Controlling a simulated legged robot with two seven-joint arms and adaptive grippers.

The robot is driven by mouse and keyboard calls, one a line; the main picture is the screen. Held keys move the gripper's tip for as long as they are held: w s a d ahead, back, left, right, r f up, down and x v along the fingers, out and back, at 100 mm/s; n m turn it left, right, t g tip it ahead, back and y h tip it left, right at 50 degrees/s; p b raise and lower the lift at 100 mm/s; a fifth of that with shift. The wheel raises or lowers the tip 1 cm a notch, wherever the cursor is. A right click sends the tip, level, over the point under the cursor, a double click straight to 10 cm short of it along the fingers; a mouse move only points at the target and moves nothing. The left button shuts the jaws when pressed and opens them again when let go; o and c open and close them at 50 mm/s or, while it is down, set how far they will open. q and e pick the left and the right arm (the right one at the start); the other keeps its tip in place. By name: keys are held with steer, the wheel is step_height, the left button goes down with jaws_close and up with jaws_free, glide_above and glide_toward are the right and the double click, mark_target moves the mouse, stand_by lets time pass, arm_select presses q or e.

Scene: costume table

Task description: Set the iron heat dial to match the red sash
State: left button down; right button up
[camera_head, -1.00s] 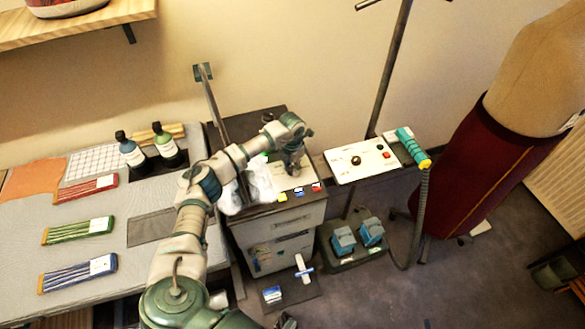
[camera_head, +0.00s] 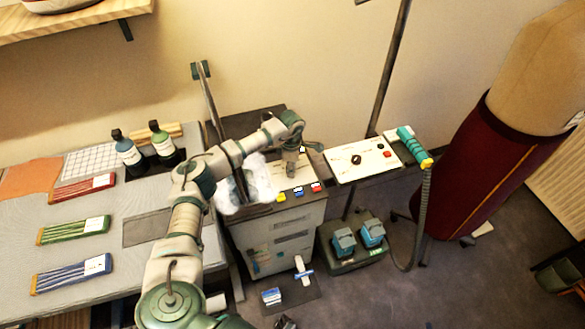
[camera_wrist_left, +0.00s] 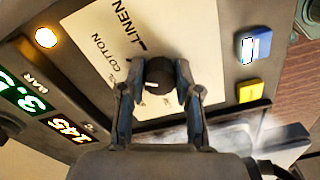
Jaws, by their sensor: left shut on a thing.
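The heat dial is a small black knob (camera_wrist_left: 158,73) on a cream plate printed LINEN and COTTON, seen in the left wrist view. The two fingers of my left gripper (camera_wrist_left: 157,88) are closed on either side of it. In the head view my left gripper (camera_head: 291,168) reaches down onto the top of the steam station (camera_head: 277,240), hiding the dial. A red striped bundle (camera_head: 82,188) with a white label, apparently the red sash, lies flat on the grey board at left. My right gripper is not in view.
The station also has blue and yellow buttons (camera_wrist_left: 250,70), an orange lamp (camera_wrist_left: 46,37) and lit displays reading about 3.5 BAR and 145 °C. A white side panel (camera_head: 362,161) with another black knob stands right. Green and blue bundles (camera_head: 72,273) and two bottles (camera_head: 162,146) are left.

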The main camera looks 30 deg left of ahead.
arm_select(q)
steer(key=shift+a+r+m, duration=0.15)
steer(key=shift+a+m, duration=0.15)
steer(key=shift+m, duration=0.3)
steer(key=shift+w+r, duration=0.1)
steer(key=shift+r, duration=0.05)
steer(key=c, duration=0.9)
jaws_free()
steer(key=shift+o, duration=0.5)
steer(key=shift+a+f, duration=0.1)
steer(key=shift+f, duration=0.1)
step_height(320, 180, up, 12)
steer(key=shift+a, duration=0.15)
